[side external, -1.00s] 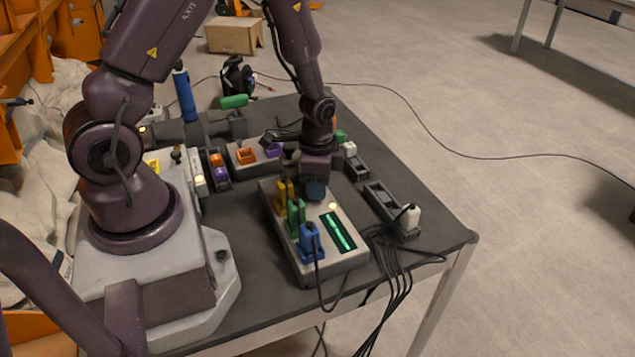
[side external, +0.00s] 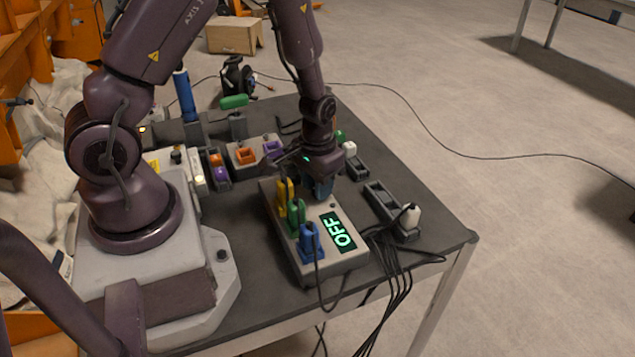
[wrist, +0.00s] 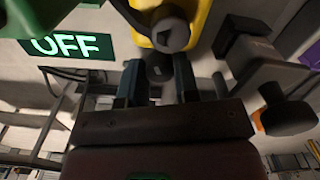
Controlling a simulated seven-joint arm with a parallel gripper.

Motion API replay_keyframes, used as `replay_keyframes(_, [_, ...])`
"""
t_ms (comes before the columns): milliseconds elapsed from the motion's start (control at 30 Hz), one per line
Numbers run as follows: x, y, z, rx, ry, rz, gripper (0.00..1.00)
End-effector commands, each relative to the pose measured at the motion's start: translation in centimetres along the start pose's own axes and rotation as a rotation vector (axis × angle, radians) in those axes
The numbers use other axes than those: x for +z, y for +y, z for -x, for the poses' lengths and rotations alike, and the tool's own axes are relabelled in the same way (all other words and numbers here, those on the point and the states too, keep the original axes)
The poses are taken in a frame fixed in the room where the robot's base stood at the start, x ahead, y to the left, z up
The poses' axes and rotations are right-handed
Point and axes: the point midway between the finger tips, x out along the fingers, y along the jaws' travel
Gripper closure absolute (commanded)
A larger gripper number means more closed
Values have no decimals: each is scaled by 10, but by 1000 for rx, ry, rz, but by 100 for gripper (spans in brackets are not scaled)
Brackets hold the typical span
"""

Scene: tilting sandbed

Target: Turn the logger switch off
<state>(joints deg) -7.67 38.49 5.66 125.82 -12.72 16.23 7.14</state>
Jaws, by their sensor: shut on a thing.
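The logger (side external: 335,267) is a pale grey box near the table's front right, with yellow, green and blue plugs along its left side. Its display (side external: 339,231) reads OFF in green; the wrist view shows the same display (wrist: 67,46). The small lamp (side external: 333,205) beside it looks dark. My gripper (side external: 322,188) is down at the logger's far end. In the wrist view, its two blue-grey fingers (wrist: 158,78) are on either side of a dark round switch knob (wrist: 160,67), shut on it. The knob is hidden by the gripper in the side view.
The yellow plug (side external: 284,190), green plug (side external: 296,212) and blue plug (side external: 310,238) stand close to my gripper. A dark socket strip (side external: 381,200) with a white plug (side external: 410,216) lies to the right. Loose black cables hang over the table's front edge.

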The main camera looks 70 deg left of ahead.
Motion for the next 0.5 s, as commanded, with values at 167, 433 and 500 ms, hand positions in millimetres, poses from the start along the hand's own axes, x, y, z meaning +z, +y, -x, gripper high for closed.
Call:
replay_keyframes(167, [-1, 0, 1, 0, 2, 67, 95])
replay_keyframes(433, [-1, 0, 1, 1, 2, 108, 94])
replay_keyframes(500, [-1, 0, 1, 1, 2, 111, 94])
